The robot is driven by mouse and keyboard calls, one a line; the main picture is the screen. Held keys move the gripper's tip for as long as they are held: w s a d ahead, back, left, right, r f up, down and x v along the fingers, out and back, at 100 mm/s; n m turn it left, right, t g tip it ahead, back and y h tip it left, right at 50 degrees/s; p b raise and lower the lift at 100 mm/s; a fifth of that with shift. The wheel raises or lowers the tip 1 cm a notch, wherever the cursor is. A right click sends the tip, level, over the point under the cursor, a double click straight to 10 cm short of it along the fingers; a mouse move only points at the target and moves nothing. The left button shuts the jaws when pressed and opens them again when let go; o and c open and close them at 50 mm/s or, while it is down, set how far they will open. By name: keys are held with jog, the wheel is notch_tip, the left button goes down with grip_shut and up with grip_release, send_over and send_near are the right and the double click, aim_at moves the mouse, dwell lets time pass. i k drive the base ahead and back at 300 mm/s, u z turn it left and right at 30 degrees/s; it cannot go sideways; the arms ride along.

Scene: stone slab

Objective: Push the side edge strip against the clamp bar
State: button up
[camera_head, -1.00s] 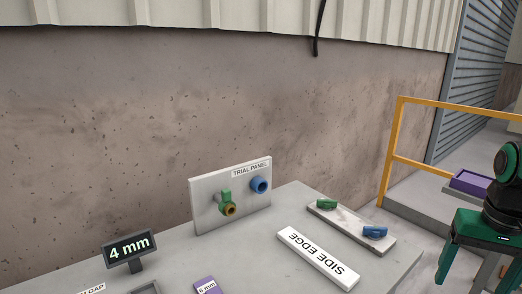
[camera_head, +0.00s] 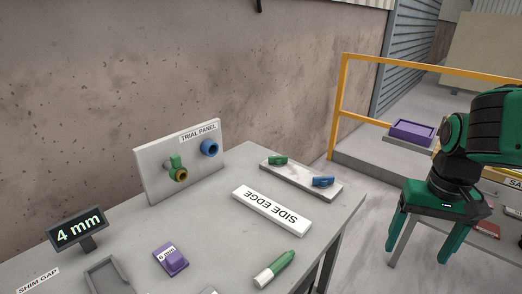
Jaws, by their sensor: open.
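The white side edge strip (camera_head: 272,209), lettered "SIDE EDGE", lies flat on the grey slab (camera_head: 215,235) near its right side. Behind it, towards the wall, lies a pale bar (camera_head: 300,179) with a green clamp (camera_head: 278,160) and a blue clamp (camera_head: 323,181) on it; I take this as the clamp bar. A narrow gap shows between strip and bar. My gripper (camera_head: 425,245) hangs off the slab to the right, fingers pointing down, open and empty. It touches neither strip nor bar.
A trial panel (camera_head: 180,165) with green and blue fittings stands upright at the back. A purple 6 mm block (camera_head: 171,260), a green-and-white marker-like tool (camera_head: 274,269) and a "4 mm" sign (camera_head: 77,231) are on the slab. A yellow railing (camera_head: 343,105) stands beyond the right side.

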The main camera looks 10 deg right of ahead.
aim_at(291, 221)
jog(key=u, duration=1.6)
jog(key=k, duration=1.05)
jog(key=z, duration=1.75)
